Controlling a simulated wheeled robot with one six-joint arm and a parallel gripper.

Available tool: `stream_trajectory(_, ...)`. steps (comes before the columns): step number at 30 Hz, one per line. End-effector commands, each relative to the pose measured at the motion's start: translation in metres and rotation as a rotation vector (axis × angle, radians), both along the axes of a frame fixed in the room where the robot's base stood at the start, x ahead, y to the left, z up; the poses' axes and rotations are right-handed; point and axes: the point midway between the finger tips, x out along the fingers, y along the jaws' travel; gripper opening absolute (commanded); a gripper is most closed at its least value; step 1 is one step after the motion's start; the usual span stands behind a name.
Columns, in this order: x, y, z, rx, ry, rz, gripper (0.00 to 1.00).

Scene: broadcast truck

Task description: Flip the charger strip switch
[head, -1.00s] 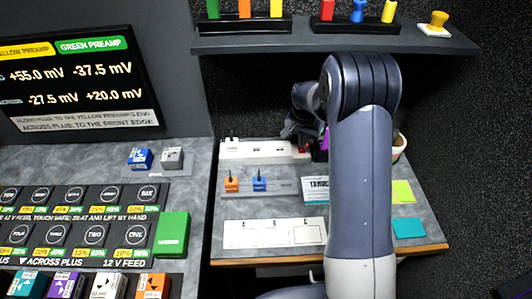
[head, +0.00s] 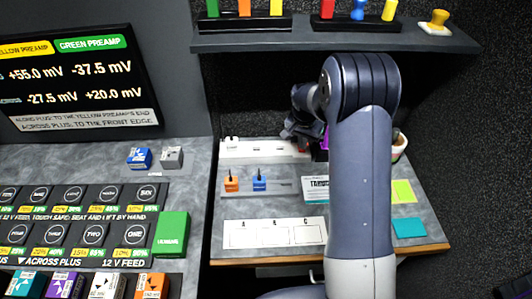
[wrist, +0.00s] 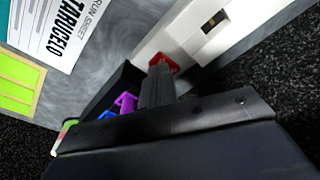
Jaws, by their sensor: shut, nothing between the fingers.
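The white charger strip (head: 262,150) lies along the back of the right-hand worktop, under the shelf. In the wrist view the strip (wrist: 183,38) runs diagonally, with a red switch (wrist: 165,61) at its near end. My gripper (wrist: 157,72) is shut and empty, its fingertips right at the red switch and covering part of it. I cannot tell whether they touch it or which way the switch is tipped.
A dark holder with purple and blue items (wrist: 122,103) stands close beside my fingers. A shelf (head: 330,38) with coloured pegs overhangs the strip. Orange (head: 231,184) and blue (head: 259,182) blocks, a run sheet (head: 315,189) and a white lettered card (head: 273,233) lie in front.

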Motion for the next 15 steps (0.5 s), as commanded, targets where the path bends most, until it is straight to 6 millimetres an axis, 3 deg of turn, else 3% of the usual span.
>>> stream_trajectory(15, -0.0001, 0.0000, -0.0087, 0.000, 0.000, 0.000, 0.00)
